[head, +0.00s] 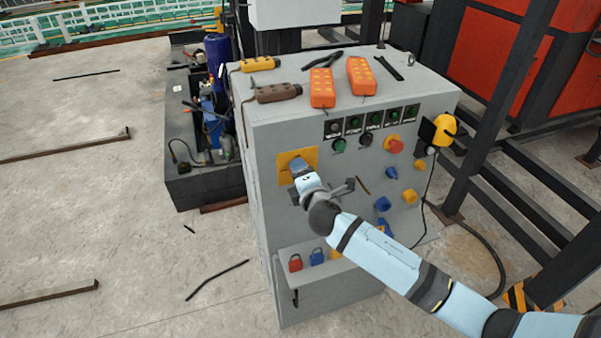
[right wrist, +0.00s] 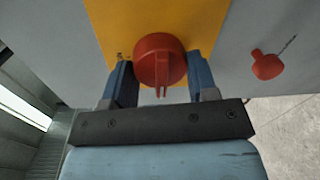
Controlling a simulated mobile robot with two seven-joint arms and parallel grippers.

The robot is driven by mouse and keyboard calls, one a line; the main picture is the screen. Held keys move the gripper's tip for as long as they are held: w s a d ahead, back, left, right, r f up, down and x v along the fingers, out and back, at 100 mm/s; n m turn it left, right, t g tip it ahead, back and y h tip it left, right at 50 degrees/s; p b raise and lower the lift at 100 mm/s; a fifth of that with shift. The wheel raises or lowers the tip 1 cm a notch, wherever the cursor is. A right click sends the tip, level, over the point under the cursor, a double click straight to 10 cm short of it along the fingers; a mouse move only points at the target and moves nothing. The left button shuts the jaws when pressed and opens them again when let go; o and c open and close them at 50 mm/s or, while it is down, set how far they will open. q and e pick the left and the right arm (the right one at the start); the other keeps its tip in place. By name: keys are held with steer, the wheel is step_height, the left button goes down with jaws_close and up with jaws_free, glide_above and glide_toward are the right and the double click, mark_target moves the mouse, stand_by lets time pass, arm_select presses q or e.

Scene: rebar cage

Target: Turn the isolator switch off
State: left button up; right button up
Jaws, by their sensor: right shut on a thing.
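The isolator switch is a round red knob (right wrist: 160,62) with a ridged handle, on a yellow plate (right wrist: 205,22), in the right wrist view. In the head view the yellow plate (head: 285,162) is at the upper left of the grey cabinet's front; my gripper hides the knob there. My right gripper (right wrist: 160,78) has its two blue fingers on either side of the knob and is shut on it. In the head view my right gripper (head: 299,167) reaches up to the plate from the lower right. My left gripper is not in view.
The grey cabinet (head: 285,130) carries orange and brown pendants on top. Right of the plate are a red button (head: 395,145), blue and yellow sockets. A tray below holds red and blue padlocks (head: 295,262). A small red part (right wrist: 267,66) is right of the knob.

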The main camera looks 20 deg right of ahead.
steer(key=o, duration=0.9)
steer(key=s, duration=0.4)
steer(key=s+b, duration=0.1)
steer(key=s, duration=0.4)
steer(key=s+r+b, duration=0.1)
steer(key=s, duration=0.3)
steer(key=shift+s+d, duration=0.2)
steer(key=shift+s, duration=0.15)
